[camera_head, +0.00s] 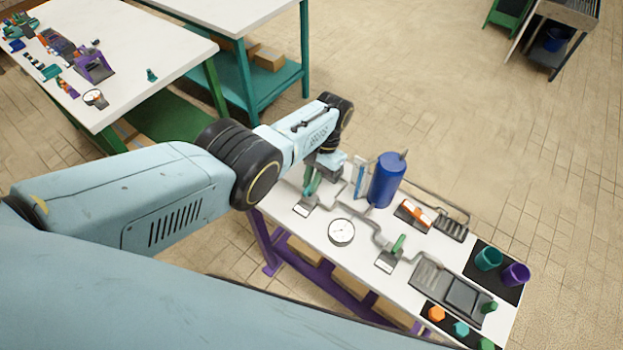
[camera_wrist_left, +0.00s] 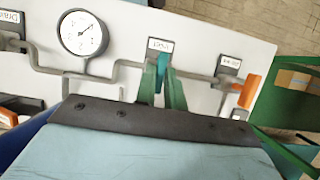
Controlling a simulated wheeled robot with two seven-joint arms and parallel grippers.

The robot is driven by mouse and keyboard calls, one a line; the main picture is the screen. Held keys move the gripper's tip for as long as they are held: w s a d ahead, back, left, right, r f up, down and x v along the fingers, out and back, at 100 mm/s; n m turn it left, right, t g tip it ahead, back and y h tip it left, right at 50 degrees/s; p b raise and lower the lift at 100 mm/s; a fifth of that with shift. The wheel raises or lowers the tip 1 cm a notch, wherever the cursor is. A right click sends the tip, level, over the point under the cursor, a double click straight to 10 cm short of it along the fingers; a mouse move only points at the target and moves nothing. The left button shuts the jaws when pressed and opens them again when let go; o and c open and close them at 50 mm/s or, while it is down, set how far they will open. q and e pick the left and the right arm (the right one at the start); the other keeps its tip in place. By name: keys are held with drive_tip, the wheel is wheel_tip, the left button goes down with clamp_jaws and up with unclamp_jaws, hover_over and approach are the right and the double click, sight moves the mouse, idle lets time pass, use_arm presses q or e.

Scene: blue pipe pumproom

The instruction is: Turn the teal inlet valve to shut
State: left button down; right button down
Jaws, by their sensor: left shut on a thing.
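The teal inlet valve handle (camera_wrist_left: 162,66) shows in the left wrist view in front of a label plate (camera_wrist_left: 160,45) that seems to read "Inlet". My left gripper (camera_wrist_left: 161,82) is shut on this handle, one green finger on each side. In that view the handle points up the picture, across the grey pipe (camera_wrist_left: 128,64). The fingers hide its lower part. In the head view my left gripper (camera_head: 312,182) reaches down to the left end of the white bench (camera_head: 325,262), and the handle cannot be told from the fingers. My right gripper is out of view.
A gauge (camera_head: 341,232), a green lever (camera_head: 398,243) and a blue tank (camera_head: 387,180) stand close to the right of my gripper. In the wrist view an orange handle (camera_wrist_left: 247,92) is at the right. Cups (camera_head: 488,258) stand at the bench's far right.

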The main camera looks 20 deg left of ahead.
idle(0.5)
use_arm(q)
drive_tip(key=c, duration=1.5)
unclamp_jaws()
drive_tip(key=shift+r, duration=0.1)
drive_tip(key=v, duration=1.3)
drive_tip(key=shift+w+d+r+p, duration=0.1)
drive_tip(key=shift+p, duration=0.25)
